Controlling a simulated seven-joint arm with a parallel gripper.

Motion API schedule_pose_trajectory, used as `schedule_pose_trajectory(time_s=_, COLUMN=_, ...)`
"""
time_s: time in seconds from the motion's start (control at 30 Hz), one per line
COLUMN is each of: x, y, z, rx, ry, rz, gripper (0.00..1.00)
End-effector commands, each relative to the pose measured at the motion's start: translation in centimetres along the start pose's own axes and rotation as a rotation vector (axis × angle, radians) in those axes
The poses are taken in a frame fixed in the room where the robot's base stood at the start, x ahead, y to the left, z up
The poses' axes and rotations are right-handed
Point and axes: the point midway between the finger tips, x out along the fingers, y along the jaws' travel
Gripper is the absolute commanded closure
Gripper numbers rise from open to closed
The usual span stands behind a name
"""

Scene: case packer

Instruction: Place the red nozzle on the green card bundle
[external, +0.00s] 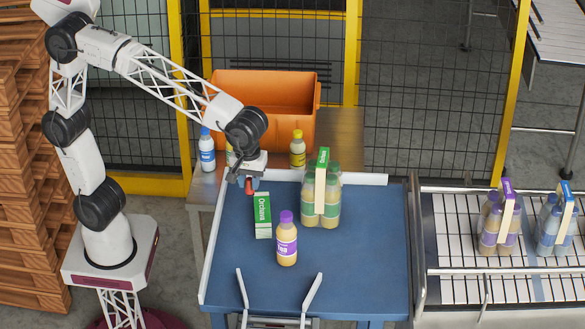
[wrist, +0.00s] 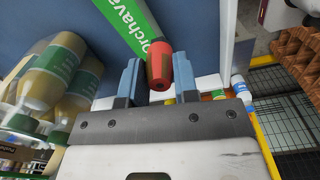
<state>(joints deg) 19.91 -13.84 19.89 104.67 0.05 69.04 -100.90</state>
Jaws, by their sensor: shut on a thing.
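My gripper (external: 249,184) is above the back left of the blue table, shut on the red nozzle (external: 249,189). In the wrist view the red nozzle (wrist: 157,68) sits between the two blue-grey fingers (wrist: 157,85). The green card bundle (external: 321,195), several tan bottles with green labels and a green card on top, stands upright on the table to the right of my gripper. The bundle (wrist: 55,75) also shows at the left edge of the wrist view, partly cut off.
A green-and-white carton (external: 262,217) lies just in front of my gripper; a purple-capped bottle (external: 287,240) stands nearby. An orange crate (external: 268,90) and loose bottles are behind. Purple-card (external: 499,218) and blue-card (external: 557,221) bundles stand on the right conveyor. The table's right side is clear.

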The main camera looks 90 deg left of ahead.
Motion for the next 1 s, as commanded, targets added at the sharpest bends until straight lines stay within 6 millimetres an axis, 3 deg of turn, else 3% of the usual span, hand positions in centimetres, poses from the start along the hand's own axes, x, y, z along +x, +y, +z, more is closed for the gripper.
schedule_pose_trajectory(time_s=0.33, x=0.4, y=3.4, z=0.6, rx=0.0, ry=0.0, rz=0.0, gripper=0.97)
schedule_pose_trajectory(time_s=0.77, x=0.5, y=3.6, z=0.7, rx=0.0, ry=0.0, rz=0.0, gripper=0.97)
schedule_pose_trajectory(time_s=1.0, x=2.4, y=3.6, z=0.7, rx=0.0, ry=0.0, rz=-0.001, gripper=0.97)
